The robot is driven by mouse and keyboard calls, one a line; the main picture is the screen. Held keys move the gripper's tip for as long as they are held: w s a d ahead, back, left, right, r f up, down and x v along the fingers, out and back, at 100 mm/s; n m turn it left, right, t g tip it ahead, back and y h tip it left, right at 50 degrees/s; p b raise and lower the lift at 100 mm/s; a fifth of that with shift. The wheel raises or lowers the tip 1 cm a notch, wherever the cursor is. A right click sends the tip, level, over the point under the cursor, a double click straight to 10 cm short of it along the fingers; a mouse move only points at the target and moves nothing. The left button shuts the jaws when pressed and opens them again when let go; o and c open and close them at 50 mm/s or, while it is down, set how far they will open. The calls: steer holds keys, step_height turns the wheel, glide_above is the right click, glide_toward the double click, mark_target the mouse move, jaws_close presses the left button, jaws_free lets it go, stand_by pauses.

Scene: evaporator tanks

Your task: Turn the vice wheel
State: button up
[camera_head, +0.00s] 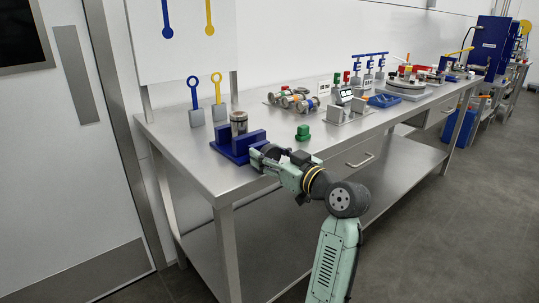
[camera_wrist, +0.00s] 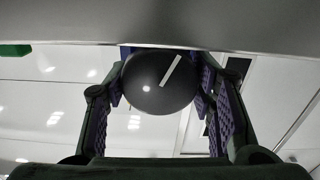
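The blue vice (camera_head: 237,144) stands at the near left end of the steel bench, with a metallic cylinder (camera_head: 239,122) upright in it. My gripper (camera_head: 257,153) is at the front of the vice, and the wheel is hidden behind it in the head view. In the wrist view the vice wheel (camera_wrist: 150,88) is a dark grey round face with a tilted white line. My gripper's fingers (camera_wrist: 160,85) stand on its left and right sides. Their purple ridged pads appear to touch the rim, with no clear gap.
Pipe fittings (camera_head: 293,99) and other equipment fill the bench farther right. The floor in front is clear.

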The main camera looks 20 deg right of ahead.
steer(key=c, duration=0.6)
steer(key=shift+m, duration=0.3)
